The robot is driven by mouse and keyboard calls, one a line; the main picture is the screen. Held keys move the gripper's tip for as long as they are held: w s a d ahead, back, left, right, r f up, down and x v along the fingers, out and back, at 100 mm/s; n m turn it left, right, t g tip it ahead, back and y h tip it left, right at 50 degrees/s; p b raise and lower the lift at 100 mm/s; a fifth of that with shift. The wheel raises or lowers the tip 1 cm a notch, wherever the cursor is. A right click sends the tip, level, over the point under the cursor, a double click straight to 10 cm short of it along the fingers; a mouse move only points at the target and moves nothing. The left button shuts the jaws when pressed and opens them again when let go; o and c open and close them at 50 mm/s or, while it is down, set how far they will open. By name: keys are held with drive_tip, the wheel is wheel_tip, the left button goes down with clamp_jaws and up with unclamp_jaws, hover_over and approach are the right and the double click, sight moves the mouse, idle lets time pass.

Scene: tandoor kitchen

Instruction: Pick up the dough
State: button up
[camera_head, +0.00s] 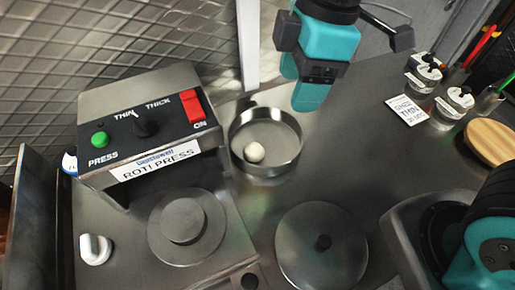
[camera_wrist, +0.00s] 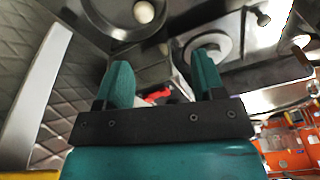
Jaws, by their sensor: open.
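The dough (camera_head: 254,152) is a small white ball in a round steel pan (camera_head: 293,166), beside the roti press. It lies towards the front left of the pan floor. In the wrist view the dough (camera_wrist: 144,11) shows at the top edge, inside the pan (camera_wrist: 97,18), which is cut off by the frame. My gripper (camera_wrist: 163,76) has its two teal fingers spread apart with nothing held between them. The dough is beyond the fingertips and apart from them. In the head view my teal arm hangs behind and right of the pan; the fingertips are not clear there.
The roti press (camera_head: 150,125), with a red switch (camera_head: 193,106) and green button (camera_head: 99,139), stands left of the pan. A round plate (camera_head: 322,246) is in front. Several jars (camera_head: 453,103), a sign (camera_head: 407,110) and a wooden board (camera_head: 492,141) are at right.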

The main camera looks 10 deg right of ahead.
drive_tip(key=w+a+f+n+h, duration=0.25)
drive_tip(key=a+n, duration=0.35)
drive_tip(key=n, duration=0.3)
hover_over(255, 154)
drive_tip(key=shift+n+y, duration=0.25)
drive_tip(key=shift+n, duration=0.15)
drive_tip(key=f, duration=1.2)
drive_tip(key=shift+s+a+f+p, duration=0.15)
drive_tip(key=shift+a+f+p, duration=0.15)
drive_tip(key=shift+a+p, duration=0.05)
drive_tip(key=shift+d+f+p, duration=0.2)
drive_tip(key=shift+f+p, duration=0.1)
drive_tip(key=shift+f, duration=1.05)
drive_tip(key=shift+d+f+p, duration=0.15)
drive_tip(key=shift+f+p, duration=0.1)
drive_tip(key=shift+f, duration=1.1)
drive_tip(key=c, duration=0.4)
